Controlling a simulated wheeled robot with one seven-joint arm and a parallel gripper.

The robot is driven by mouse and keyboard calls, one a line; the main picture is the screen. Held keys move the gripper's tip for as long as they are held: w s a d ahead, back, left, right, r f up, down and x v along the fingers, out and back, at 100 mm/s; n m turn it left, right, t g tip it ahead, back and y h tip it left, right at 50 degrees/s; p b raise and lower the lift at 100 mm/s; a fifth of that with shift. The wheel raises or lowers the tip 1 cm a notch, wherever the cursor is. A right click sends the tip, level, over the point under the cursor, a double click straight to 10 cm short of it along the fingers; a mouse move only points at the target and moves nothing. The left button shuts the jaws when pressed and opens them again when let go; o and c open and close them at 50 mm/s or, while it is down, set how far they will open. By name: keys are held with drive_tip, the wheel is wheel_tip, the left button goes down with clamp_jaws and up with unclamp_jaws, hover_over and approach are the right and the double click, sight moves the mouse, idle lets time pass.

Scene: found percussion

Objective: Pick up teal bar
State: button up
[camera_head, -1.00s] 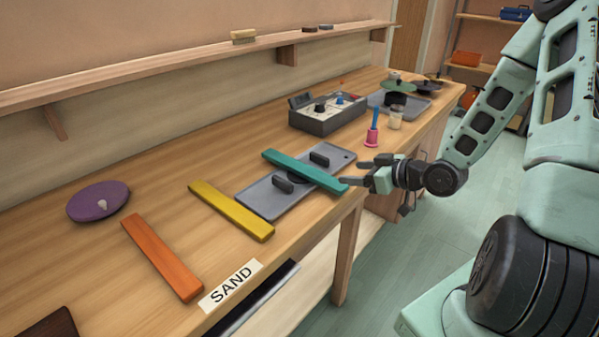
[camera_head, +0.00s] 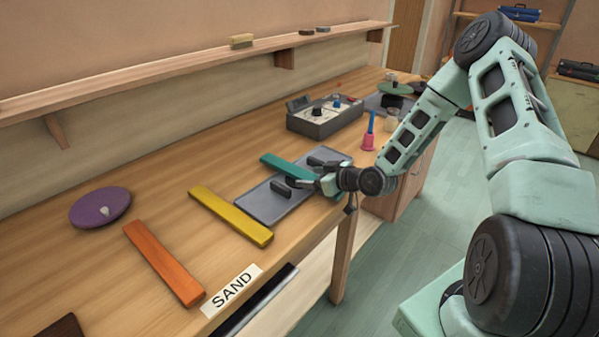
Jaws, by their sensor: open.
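The teal bar (camera_head: 284,165) lies across a grey tray (camera_head: 262,206) on the wooden bench, between the yellow bar and the control box. I cannot tell whether the fingers touch the bar.
A yellow bar (camera_head: 230,216) and an orange bar (camera_head: 164,263) lie to the left, with a purple disc (camera_head: 99,208) beyond. A grey control box (camera_head: 325,117) and a pink-and-blue handled object (camera_head: 369,136) stand behind. A SAND label (camera_head: 232,286) marks the front edge.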

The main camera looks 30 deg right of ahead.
drive_tip(key=shift+w+f, duration=0.1)
drive_tip(key=shift+w, duration=0.05)
drive_tip(key=c, duration=1.2)
drive_tip(key=shift+c, duration=0.2)
